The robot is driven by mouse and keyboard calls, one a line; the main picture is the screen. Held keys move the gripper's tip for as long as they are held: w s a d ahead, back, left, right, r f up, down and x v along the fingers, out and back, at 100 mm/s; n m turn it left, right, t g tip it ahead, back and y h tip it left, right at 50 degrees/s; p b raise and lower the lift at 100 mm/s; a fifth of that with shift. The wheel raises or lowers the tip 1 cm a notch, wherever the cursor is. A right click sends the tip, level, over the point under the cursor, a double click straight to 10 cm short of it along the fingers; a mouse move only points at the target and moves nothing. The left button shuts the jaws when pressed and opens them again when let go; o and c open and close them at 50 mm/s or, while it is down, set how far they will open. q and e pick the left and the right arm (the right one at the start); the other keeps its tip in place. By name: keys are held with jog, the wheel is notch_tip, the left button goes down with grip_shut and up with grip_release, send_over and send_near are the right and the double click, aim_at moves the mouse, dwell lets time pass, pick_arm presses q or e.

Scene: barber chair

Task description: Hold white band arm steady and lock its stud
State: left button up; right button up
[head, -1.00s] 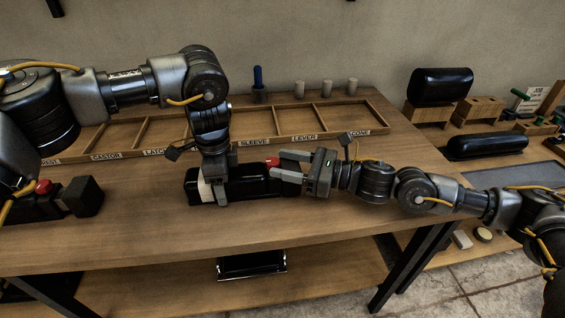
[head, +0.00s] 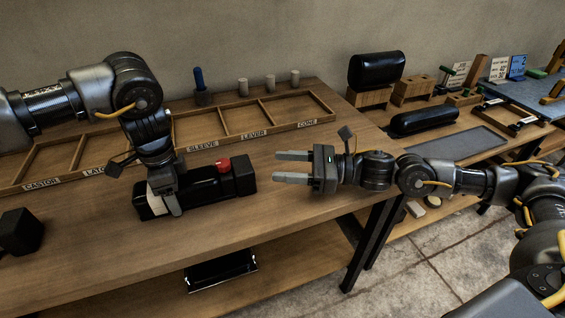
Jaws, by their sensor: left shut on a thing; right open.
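A black arm with a white band (head: 157,203) near its left end lies on the wooden table (head: 290,225). A red stud (head: 223,165) stands on top of it toward its right part. My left gripper (head: 166,205) comes down from above and is shut on the white band arm at the band, partly hiding it. My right gripper (head: 276,167) is open and empty. Its fingers point left, to the right of the arm's right end and apart from it.
A labelled wooden tray (head: 207,140) runs along the back of the table. A blue-handled tool (head: 199,84) and several grey cylinders stand behind it. A black block (head: 20,232) sits at left. Black cushions (head: 423,121) lie on the right bench. The table between the arm and the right gripper is clear.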

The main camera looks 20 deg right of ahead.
pick_arm(q)
jog(key=o, duration=1.5)
notch_tip(320, 180, up, 12)
jog(key=shift+r, duration=0.1)
